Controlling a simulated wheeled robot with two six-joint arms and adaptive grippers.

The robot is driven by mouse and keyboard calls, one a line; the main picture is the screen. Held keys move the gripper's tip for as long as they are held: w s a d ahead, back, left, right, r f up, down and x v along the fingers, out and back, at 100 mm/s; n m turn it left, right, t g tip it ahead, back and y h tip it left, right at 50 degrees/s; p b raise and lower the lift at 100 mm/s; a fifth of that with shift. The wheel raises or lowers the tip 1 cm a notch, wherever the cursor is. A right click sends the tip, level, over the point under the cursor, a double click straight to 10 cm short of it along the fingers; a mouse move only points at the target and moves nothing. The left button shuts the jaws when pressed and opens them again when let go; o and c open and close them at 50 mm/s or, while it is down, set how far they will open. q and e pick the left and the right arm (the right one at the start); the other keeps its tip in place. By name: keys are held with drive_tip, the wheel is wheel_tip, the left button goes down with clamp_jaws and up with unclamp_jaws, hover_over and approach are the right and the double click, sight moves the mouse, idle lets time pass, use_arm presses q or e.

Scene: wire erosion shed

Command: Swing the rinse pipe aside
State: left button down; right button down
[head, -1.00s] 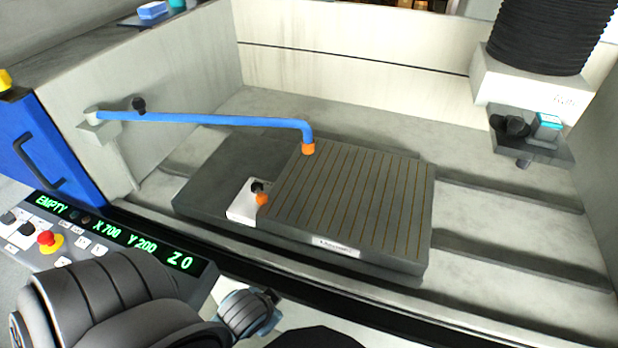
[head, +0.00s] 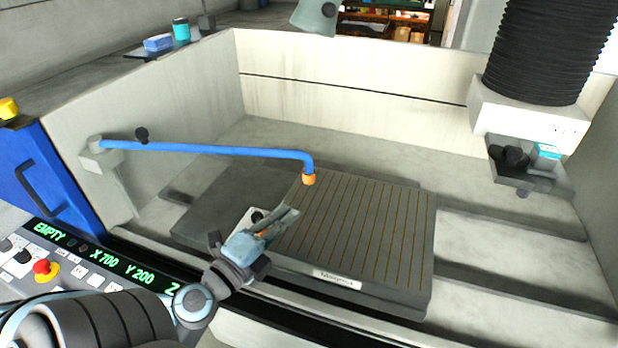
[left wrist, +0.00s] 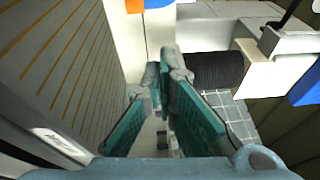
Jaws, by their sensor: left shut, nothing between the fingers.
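The rinse pipe (head: 215,150) is a long blue tube on a bracket (head: 97,153) at the left wall. It reaches right and bends down to an orange nozzle (head: 309,178) above the far left part of the grooved plate (head: 365,235). A black knob (head: 141,134) stands on it near the bracket. My left gripper (head: 291,214) is shut and empty, near the plate's left edge, in front of the nozzle and apart from it. Its closed fingers also show in the left wrist view (left wrist: 162,75). My right gripper is not in view.
The machine head with black bellows (head: 550,50) hangs at the right. A control panel (head: 85,262) is at the lower left. The tank floor behind the plate is clear.

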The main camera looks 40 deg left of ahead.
use_arm(q)
drive_tip(key=w+a+p, duration=0.2)
drive_tip(key=w+a, duration=0.1)
drive_tip(key=w, duration=0.9)
drive_tip(key=shift+a+r, duration=0.2)
drive_tip(key=shift+r, duration=0.2)
